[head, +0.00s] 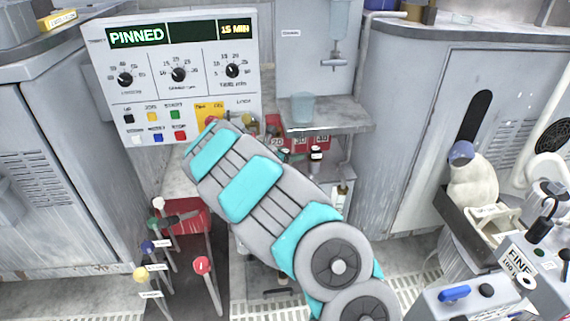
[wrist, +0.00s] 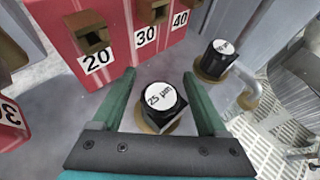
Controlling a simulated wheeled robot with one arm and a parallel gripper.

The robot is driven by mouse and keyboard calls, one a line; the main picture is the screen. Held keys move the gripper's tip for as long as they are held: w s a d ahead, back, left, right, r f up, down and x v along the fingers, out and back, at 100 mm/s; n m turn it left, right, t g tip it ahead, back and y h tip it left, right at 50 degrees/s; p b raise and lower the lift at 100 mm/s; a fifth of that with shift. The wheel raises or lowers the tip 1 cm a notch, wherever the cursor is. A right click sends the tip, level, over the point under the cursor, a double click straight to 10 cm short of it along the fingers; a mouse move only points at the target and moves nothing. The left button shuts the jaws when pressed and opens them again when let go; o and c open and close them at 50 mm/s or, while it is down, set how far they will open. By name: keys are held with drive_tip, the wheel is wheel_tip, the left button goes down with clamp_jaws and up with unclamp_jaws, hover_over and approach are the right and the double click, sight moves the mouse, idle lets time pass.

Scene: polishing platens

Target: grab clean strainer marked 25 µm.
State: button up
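The strainer marked 25 µm (wrist: 160,97) has a black body and a round white label on top, and stands upright on a brownish round base in the wrist view. My gripper (wrist: 160,78) is open, with one teal finger on the left and one on the right of this strainer. I see a gap on each side, and the fingers do not look closed on it. A second black piece with a white label (wrist: 222,50) stands to the right, on its own brownish base; its marking is too small to read. In the head view my arm hides the gripper's fingers.
A red block numbered 20, 30 and 40 (wrist: 118,44) stands close behind and left of the fingers. In the head view, a control panel reading PINNED (head: 178,75) and a shelf with a cup (head: 303,107) stand behind my arm.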

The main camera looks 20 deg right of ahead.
clamp_jaws()
idle(0.4)
drive_tip(key=shift+r, duration=0.15)
